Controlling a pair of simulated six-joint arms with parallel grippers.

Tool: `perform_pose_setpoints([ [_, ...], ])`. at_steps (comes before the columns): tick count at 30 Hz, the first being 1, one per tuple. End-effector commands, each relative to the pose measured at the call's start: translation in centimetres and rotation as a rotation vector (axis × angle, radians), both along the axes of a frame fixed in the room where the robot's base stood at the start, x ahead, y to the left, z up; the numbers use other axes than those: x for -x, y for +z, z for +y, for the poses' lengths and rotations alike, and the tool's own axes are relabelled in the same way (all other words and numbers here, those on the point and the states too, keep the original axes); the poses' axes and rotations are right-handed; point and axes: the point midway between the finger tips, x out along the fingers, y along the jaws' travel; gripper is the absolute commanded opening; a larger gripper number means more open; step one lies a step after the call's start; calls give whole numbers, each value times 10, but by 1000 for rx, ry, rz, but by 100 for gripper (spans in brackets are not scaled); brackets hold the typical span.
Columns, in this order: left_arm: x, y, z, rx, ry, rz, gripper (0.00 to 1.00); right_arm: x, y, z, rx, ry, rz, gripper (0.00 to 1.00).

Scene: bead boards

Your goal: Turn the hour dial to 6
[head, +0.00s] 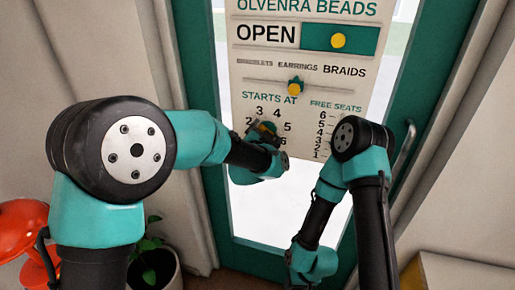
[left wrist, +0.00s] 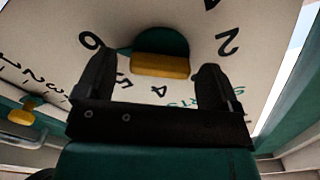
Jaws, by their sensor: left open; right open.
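The hour dial (head: 262,125) is on the board under "STARTS AT", with numbers around it. In the head view my left gripper (head: 268,134) is in front of it and hides much of it. In the left wrist view the dial's yellow bar (left wrist: 160,65) lies between the two black fingers of my left gripper (left wrist: 155,80), with a gap at each side. The number 6 (left wrist: 90,41) is beside one finger and 2 beside the other. I cannot tell which number the dial points to. My right gripper (head: 297,277) hangs low, away from the board, partly cut off.
The white board (head: 300,90) hangs on a green-framed glass door with a handle (head: 405,140). It bears an OPEN slider (head: 339,40), a second slider knob (head: 296,85) and a "FREE SEATS" scale. A potted plant (head: 152,262) and an orange object (head: 22,230) stand at left.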

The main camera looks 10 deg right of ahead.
Motion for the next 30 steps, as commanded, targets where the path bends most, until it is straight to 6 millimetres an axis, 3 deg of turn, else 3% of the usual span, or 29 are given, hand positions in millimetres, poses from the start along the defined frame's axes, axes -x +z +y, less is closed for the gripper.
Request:
perform_pose_setpoints([
  [8, 28, 1, 16, 0, -1, -1, 87, 0, 0, 0, 0, 0, 0, 43],
  [30, 139, 1, 82, 0, -1, -1, 87, 0, 0, 0, 0, 0, 0, 43],
])
